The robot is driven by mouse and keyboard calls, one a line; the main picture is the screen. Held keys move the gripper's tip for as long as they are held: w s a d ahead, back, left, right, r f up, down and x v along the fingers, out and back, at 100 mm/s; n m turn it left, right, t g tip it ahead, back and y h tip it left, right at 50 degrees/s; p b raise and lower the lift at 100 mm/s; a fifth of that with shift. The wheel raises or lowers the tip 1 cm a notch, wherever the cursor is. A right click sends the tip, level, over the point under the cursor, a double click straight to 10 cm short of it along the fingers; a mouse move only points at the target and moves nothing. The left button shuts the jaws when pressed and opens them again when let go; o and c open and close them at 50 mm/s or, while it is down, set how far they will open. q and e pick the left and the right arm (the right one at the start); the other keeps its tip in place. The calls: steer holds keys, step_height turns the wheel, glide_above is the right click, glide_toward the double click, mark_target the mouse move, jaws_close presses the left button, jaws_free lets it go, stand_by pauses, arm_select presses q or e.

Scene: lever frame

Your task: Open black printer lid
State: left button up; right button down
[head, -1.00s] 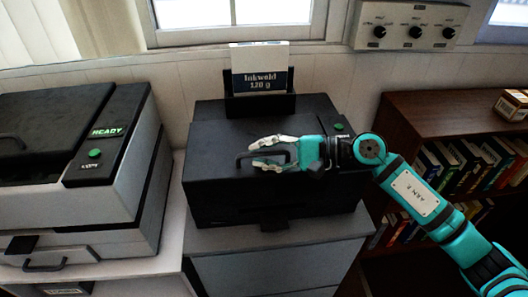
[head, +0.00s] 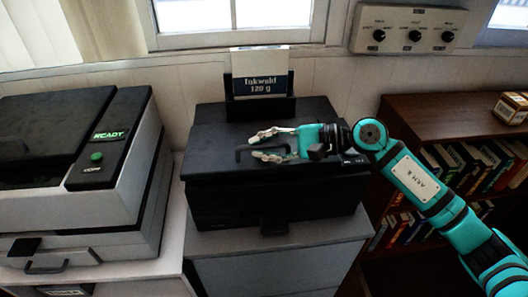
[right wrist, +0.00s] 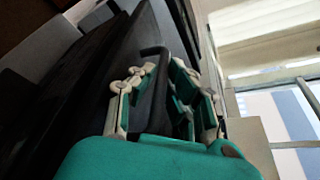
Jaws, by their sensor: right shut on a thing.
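The black printer (head: 280,205) stands on a grey cabinet in the middle of the head view. Its black lid (head: 215,140) forms the top, with a dark loop handle (head: 243,154) on it. My right gripper (head: 262,143) comes in from the right, its pale fingers on either side of the handle and shut on it. In the right wrist view the two fingers (right wrist: 158,88) flank the black handle (right wrist: 152,52). Whether the lid is slightly raised is hard to tell. My left gripper is not in view.
A grey and black copier (head: 110,190) with a READY panel stands at the left. A brown bookshelf (head: 425,115) with books and a small box (head: 511,107) is at the right.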

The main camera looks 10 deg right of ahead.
steer(key=w+r+m, duration=0.1)
steer(key=r, duration=0.1)
steer(key=w+r+m+g, duration=0.1)
steer(key=r, duration=0.1)
steer(key=w+r+m, duration=0.1)
steer(key=r, duration=0.1)
steer(key=shift+w+g+p, duration=0.35)
steer(key=shift+g+p, duration=0.05)
steer(key=shift+w+r+m+h, duration=0.3)
steer(key=shift+w+r+m, duration=0.1)
steer(key=shift+w+r, duration=0.25)
steer(key=shift+g, duration=0.3)
